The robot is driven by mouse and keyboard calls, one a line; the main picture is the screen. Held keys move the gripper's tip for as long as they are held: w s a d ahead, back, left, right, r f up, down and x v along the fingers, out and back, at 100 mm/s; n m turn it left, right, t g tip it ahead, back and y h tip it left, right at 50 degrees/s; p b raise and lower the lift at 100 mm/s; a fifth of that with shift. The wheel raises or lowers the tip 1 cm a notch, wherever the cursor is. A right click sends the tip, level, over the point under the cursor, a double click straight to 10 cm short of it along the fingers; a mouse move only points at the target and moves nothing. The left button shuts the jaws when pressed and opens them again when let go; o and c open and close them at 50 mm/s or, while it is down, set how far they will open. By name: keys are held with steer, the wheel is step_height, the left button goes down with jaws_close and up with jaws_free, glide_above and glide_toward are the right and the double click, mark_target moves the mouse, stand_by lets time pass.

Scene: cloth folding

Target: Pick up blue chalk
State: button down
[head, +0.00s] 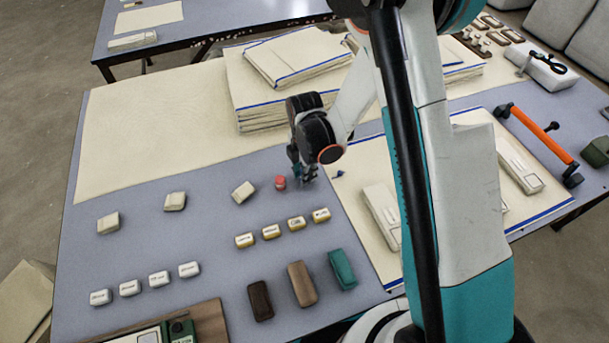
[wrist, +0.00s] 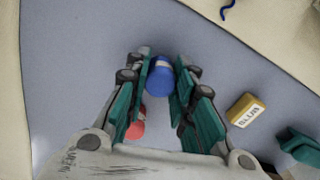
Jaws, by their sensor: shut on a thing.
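The blue chalk (wrist: 160,76) is a short round blue piece with a pale band, between the two teal fingers in the wrist view. My gripper (wrist: 161,70) is shut on it, with a finger on each side. In the head view my gripper (head: 304,176) points down low over the grey-blue table, and its fingers hide the chalk. I cannot tell whether the chalk touches the table. A red chalk (head: 280,183) stands close to the left of the gripper; it also shows beside the left finger in the wrist view (wrist: 136,128).
Cream cloth (head: 140,130) and stacked blue-edged cloths (head: 300,55) lie behind. Several labelled yellow-and-white blocks (head: 296,223) sit in front of the gripper. Brown and teal blocks (head: 342,269) are nearer. A small blue item (head: 340,173) lies on the right-hand cloth.

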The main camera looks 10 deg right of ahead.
steer(key=shift+r, duration=0.1)
step_height(320, 180, up, 20)
steer(key=p, duration=0.6)
steer(key=shift+p, duration=0.4)
steer(key=c, duration=2)
jaws_free()
steer(key=c, duration=0.3)
